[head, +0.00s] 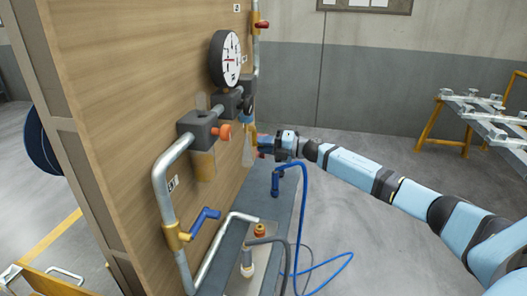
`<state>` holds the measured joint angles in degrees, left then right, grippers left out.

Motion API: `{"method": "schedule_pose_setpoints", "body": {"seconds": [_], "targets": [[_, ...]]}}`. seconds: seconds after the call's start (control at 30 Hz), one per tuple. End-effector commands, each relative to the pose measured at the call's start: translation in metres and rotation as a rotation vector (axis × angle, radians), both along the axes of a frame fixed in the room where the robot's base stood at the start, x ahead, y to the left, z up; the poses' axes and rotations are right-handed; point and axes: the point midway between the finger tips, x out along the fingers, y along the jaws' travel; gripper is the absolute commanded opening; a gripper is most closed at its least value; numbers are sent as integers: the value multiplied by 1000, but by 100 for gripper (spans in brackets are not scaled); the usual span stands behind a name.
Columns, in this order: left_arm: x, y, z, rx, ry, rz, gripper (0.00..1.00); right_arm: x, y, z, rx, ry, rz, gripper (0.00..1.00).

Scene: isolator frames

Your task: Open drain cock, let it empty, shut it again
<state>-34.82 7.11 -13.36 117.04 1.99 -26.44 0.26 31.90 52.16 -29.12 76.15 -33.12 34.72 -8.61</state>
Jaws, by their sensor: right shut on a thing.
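My right gripper (260,143) reaches in from the right to the board's fittings, below the round gauge. It is shut on a small part there, seemingly the drain cock, with a bit of red (263,155) showing at the jaws. The cock is mostly hidden by the gripper, so I cannot tell how far it is turned. A clear bowl (248,150) hangs just left of the jaws. Another bowl (204,166), amber inside, hangs under a grey block (197,127) with an orange knob (223,133). My left gripper is out of view.
The wooden board (130,100) carries a gauge (224,59), a blue-handled valve (206,217) and a red-handled valve (262,25). A blue hose (303,200) loops down beside the grey base ledge to the floor.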

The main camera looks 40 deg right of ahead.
Motion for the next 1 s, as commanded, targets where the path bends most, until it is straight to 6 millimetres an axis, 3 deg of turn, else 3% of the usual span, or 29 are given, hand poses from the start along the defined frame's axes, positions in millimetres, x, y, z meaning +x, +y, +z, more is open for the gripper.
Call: {"method": "schedule_pose_setpoints", "body": {"seconds": [0.63, 0.67, 0.77, 1.0], "targets": [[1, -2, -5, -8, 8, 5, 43, 2, -3, 1, -38, -33, -1, 0], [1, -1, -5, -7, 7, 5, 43, 2, -3, 1, -38, -33, -1, 24], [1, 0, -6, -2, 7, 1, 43, 2, -2, 1, -38, -33, -1, 44], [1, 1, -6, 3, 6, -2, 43, 2, -2, 0, -37, -32, -1, 44]]}}
